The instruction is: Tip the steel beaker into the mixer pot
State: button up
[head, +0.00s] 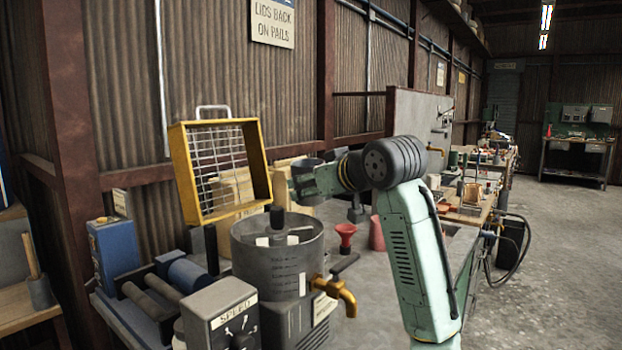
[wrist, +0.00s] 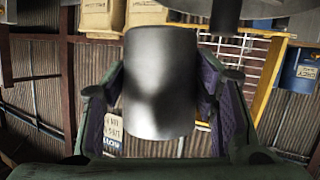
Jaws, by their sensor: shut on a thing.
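The steel beaker (wrist: 160,85) is a plain shiny grey cylinder. In the wrist view it sits between the two purple-padded fingers of my gripper (wrist: 162,95), which is shut on it. In the head view my gripper (head: 303,182) holds the beaker (head: 307,167) above and just right of the mixer pot. The beaker looks near upright there, and its inside is hidden. The mixer pot (head: 268,270) is a wide grey metal drum with markings and a dark stirrer shaft at its middle. Its contents cannot be seen.
A brass tap (head: 342,294) juts from the pot's right side. A yellow-framed wire grid (head: 183,170) stands behind the pot. A grey speed box (head: 220,312) is in front. A red funnel (head: 345,235) and a pinkish cup (head: 377,233) stand right on the bench.

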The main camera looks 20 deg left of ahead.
jog(key=shift+w+f, duration=0.1)
jog(key=shift+f, duration=0.25)
jog(key=shift+w+d+f+n+t, duration=0.1)
jog(key=shift+w+n+t, duration=0.1)
jog(key=shift+n+t, duration=0.3)
jog(key=shift+w+r+n+t, duration=0.1)
jog(key=shift+r+n+t, duration=0.2)
jog(key=shift+n, duration=0.1)
jog(key=shift+f+b, duration=0.15)
jog(key=shift+b, duration=0.25)
jog(key=shift+d+n+t+y, duration=0.15)
jog(key=shift+n+t+y, duration=0.15)
jog(key=shift+n, duration=0.1)
jog(key=shift+w+d+n+t+b, duration=0.1)
jog(key=shift+w+n+t+b, duration=0.15)
jog(key=shift+n+t+b, duration=0.75)
jog(key=shift+w+n+y+b, duration=0.1)
jog(key=shift+n+y+b, duration=0.3)
jog(key=shift+n+b, duration=0.65)
jog(key=shift+b, duration=0.3)
jog(key=shift+f+n+t+b, duration=0.15)
jog(key=shift+n+t+b, duration=0.15)
jog(key=shift+b, duration=0.2)
